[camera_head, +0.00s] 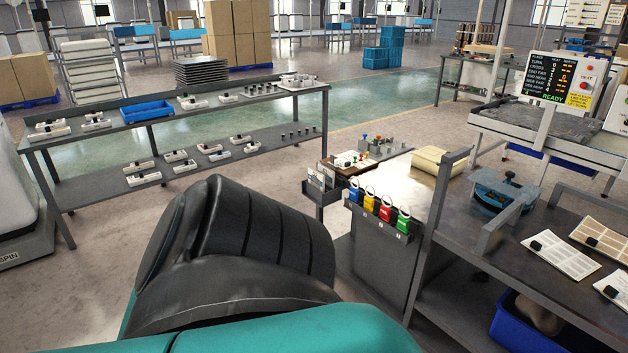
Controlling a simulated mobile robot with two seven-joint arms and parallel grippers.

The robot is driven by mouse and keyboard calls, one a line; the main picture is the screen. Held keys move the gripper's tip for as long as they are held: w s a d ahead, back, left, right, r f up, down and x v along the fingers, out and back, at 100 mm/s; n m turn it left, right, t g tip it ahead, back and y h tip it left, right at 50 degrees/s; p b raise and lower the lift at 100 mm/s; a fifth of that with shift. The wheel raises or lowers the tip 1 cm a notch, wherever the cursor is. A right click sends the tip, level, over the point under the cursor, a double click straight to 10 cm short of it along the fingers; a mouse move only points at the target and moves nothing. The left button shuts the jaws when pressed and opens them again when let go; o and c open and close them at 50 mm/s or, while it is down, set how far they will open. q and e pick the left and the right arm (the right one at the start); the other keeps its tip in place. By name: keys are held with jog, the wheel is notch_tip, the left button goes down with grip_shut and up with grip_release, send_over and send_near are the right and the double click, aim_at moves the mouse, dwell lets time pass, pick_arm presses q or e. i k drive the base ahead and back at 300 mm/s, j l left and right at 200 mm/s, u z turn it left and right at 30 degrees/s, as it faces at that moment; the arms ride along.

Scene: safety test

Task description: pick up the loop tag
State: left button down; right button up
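Several loop tags hang in a row on the front of a grey workstation right of centre. Neither gripper's fingers show.
A dark workbench (455,225) with an upright post stands right of the tags. It bears a blue fixture (503,192) and printed sheets (558,258). A two-level shelf table (200,118) stands at left. Open floor (90,280) lies at lower left.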

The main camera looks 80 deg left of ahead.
aim_at(369, 201)
jog(key=u, duration=2.1)
jog(key=i+j+z, duration=0.15)
jog(key=z, duration=0.25)
jog(key=i+j+z, duration=0.1)
jog(key=z, duration=0.3)
jog(key=i+j+z, duration=0.1)
jog(key=j, duration=0.2)
jog(key=i+j+z, duration=0.15)
jog(key=j, duration=0.15)
jog(key=i+j+z, duration=0.1)
jog(key=j, duration=0.25)
jog(key=i+j, duration=0.15)
jog(key=j, duration=0.3)
jog(key=i+j+z, duration=0.15)
jog(key=j, duration=0.75)
jog(key=i+j+z, duration=0.15)
jog(key=j, duration=0.3)
jog(key=i+j, duration=0.1)
jog(key=j, duration=0.35)
jog(key=i+j, duration=0.1)
jog(key=j, duration=0.35)
jog(key=i+j, duration=0.1)
jog(key=j, duration=0.4)
jog(key=i+j, duration=0.1)
jog(key=j, duration=0.35)
